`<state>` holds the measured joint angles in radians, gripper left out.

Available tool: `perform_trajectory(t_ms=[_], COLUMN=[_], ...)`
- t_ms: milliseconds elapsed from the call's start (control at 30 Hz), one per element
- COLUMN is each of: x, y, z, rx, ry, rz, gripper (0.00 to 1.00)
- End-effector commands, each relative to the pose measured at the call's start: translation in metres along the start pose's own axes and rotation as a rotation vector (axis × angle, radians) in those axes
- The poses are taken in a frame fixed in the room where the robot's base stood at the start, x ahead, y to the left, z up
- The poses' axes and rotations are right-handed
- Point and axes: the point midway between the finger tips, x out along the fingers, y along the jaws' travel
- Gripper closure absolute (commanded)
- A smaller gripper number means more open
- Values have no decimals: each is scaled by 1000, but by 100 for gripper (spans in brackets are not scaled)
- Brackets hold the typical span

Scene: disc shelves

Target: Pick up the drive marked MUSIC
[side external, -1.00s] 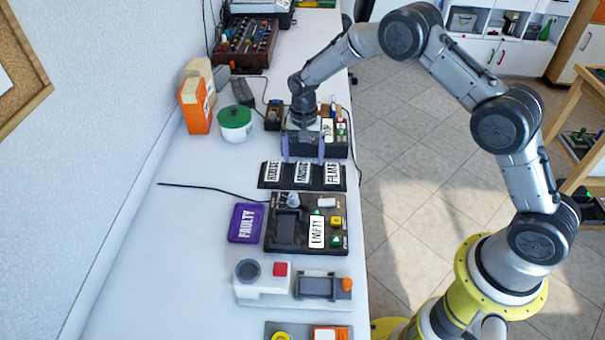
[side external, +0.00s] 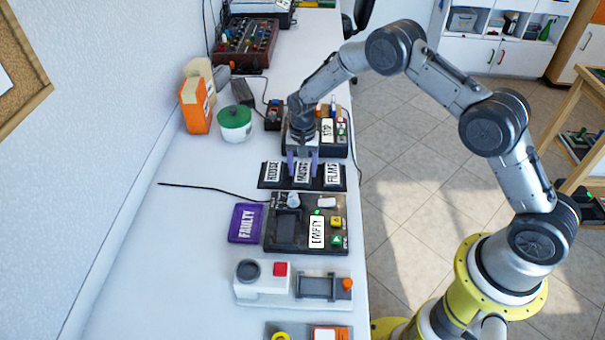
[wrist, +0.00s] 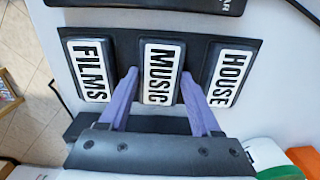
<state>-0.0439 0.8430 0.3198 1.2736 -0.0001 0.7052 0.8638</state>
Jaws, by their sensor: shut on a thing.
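The MUSIC drive (side external: 302,172) is a dark block with a white label, in the middle of a black holder (side external: 283,184). My gripper (side external: 302,170) is over the holder, its two purple fingers on either side of the MUSIC drive and shut on it. In the wrist view the MUSIC drive (wrist: 161,72) lies between the fingertips (wrist: 160,80) and still sits in the holder's middle place. The HOUSE drive (wrist: 229,75) and the FILMS drive (wrist: 90,70) stand on either side of it.
A black device with an EMPTY label (side external: 316,232) and a purple FAULTY box (side external: 246,223) lie in front of the holder. A white-and-green pot (side external: 235,124) and an orange box (side external: 195,106) stand at the back left.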

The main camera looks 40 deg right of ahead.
Motion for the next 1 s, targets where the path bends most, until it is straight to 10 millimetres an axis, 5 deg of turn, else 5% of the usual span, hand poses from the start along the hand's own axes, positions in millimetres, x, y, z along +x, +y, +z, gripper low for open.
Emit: perform_trajectory(t_ms=[33,200,667,1000], x=[0,0,-12,-66], y=[0,0,-1,20], z=[0,0,-1,17], rx=[0,0,0,0], ry=[0,0,3,3], rz=[0,0,-3,-4], gripper=[68,99,100,100])
